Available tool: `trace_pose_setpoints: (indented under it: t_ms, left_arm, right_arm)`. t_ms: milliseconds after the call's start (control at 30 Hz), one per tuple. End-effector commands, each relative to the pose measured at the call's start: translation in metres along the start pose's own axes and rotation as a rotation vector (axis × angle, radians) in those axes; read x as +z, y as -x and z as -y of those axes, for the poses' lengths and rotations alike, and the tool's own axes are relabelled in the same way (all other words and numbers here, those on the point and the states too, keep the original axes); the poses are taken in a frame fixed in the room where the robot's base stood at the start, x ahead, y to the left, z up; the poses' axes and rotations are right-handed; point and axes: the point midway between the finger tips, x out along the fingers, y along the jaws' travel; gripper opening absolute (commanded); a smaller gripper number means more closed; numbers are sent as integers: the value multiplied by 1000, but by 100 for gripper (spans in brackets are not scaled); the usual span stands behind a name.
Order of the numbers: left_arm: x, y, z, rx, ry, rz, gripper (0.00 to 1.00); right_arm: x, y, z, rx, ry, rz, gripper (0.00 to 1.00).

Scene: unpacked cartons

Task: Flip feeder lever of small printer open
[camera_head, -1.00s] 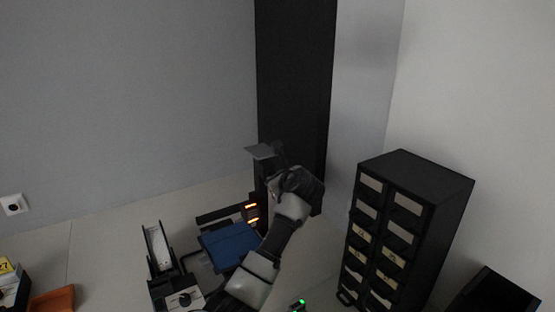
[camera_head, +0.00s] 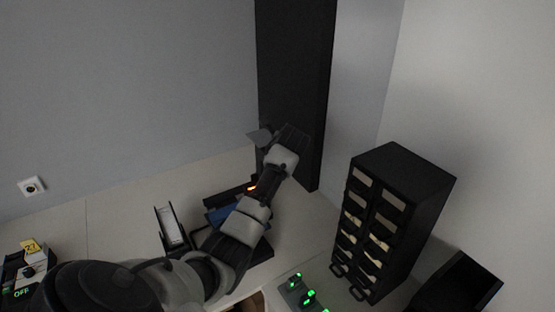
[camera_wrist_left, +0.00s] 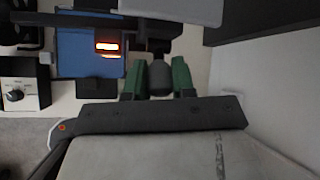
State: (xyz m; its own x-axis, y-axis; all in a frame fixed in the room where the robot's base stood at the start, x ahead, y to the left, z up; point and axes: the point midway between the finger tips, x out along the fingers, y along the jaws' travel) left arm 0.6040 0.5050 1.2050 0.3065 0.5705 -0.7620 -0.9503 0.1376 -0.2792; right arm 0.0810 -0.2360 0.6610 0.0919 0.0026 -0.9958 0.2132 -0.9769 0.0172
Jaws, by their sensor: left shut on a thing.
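The small printer, dark with a blue panel (camera_head: 222,214) and a lit orange display (camera_head: 251,188), stands on the worktop at the centre of the head view. The blue panel (camera_wrist_left: 88,52) and display (camera_wrist_left: 107,46) also show at upper left in the wrist view. In the wrist view the green fingers of my left gripper (camera_wrist_left: 158,78) are shut on a dark grey rounded piece (camera_wrist_left: 159,76), which looks like the feeder lever. In the head view my wrist hides the fingers and this piece. My right gripper is not in view.
A black drawer cabinet (camera_head: 398,215) stands to the right, and a small panel with green lights (camera_head: 305,295) is in front of it. A narrow black tray with a white strip (camera_head: 171,228) lies left of the printer. A tall black panel (camera_head: 296,70) rises behind.

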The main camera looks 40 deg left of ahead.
Motion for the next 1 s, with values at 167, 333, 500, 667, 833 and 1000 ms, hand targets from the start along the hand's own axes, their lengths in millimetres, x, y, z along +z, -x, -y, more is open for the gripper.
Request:
trace_pose_setpoints:
  t_ms: [167, 333, 500, 667, 833, 1000]
  left_arm:
    - [0, 0, 0, 5, 2, -13, 2]
    - [0, 0, 0, 5, 3, -12, 2]
    - [0, 0, 0, 5, 3, -12, 35]
    - [0, 0, 0, 4, 2, -11, 51]
    - [0, 0, 0, 3, 2, -10, 51]
    - [0, 8, 0, 1, 2, -8, 51]
  right_arm:
    - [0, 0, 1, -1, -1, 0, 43]
    - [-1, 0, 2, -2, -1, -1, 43]
    - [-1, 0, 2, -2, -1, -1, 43]
    - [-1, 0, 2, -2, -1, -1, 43]
    - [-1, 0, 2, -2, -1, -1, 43]
    - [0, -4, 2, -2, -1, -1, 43]
